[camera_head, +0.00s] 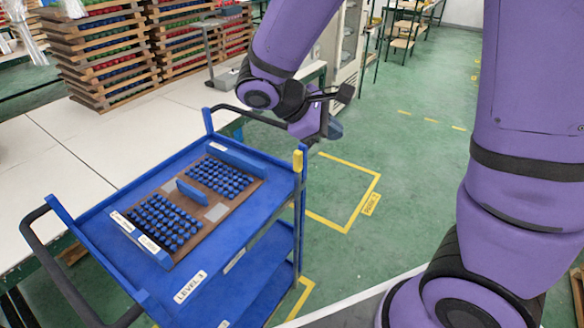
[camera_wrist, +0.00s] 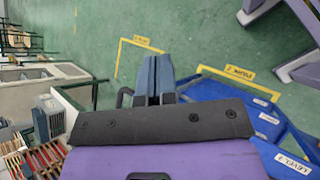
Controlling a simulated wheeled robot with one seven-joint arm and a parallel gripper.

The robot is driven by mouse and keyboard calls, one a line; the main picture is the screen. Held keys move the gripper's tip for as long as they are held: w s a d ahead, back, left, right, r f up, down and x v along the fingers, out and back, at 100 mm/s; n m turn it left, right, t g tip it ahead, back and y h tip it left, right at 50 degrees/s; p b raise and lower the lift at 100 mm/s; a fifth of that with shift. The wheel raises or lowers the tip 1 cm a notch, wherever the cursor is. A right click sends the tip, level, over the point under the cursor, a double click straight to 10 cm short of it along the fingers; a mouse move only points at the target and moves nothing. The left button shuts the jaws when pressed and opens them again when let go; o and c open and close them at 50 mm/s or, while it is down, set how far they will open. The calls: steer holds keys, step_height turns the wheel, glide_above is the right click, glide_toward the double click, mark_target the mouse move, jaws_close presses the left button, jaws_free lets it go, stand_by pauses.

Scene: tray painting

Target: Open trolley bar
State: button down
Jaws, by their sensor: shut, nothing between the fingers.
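The blue trolley (camera_head: 187,282) stands beside the white workbench. A dark curved bar (camera_head: 222,107) rises at its far end, partly hidden by my arm. A similar dark bar (camera_head: 45,258) is at the near left end. My gripper (camera_head: 334,129) is over the far right end of the trolley, close to the far bar; contact cannot be told. In the wrist view my gripper's grey-blue fingers (camera_wrist: 158,68) are together and empty, with a short dark curved piece (camera_wrist: 123,97) just left of them.
A brown tray (camera_head: 212,212) with rows of blue pieces lies on the trolley's top shelf. The white workbench (camera_head: 115,150) carries stacked wooden racks (camera_head: 98,55). The green floor right of the trolley is open, with yellow markings (camera_head: 350,220). A cabinet stands behind my arm.

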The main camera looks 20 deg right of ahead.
steer(key=w+a+f+n+t+h, duration=0.45)
steer(key=a+f+n, duration=0.25)
steer(key=f, duration=0.3)
steer(key=n+t, duration=0.7)
steer(key=n, duration=0.1)
glide_toward(296, 163)
steer(key=x, duration=0.7)
steer(key=shift+w+d+f, duration=0.15)
steer(key=shift+d+f, duration=0.05)
steer(key=shift+x, duration=2.2)
steer(key=shift+d+r, duration=0.1)
steer(key=shift+r, duration=0.05)
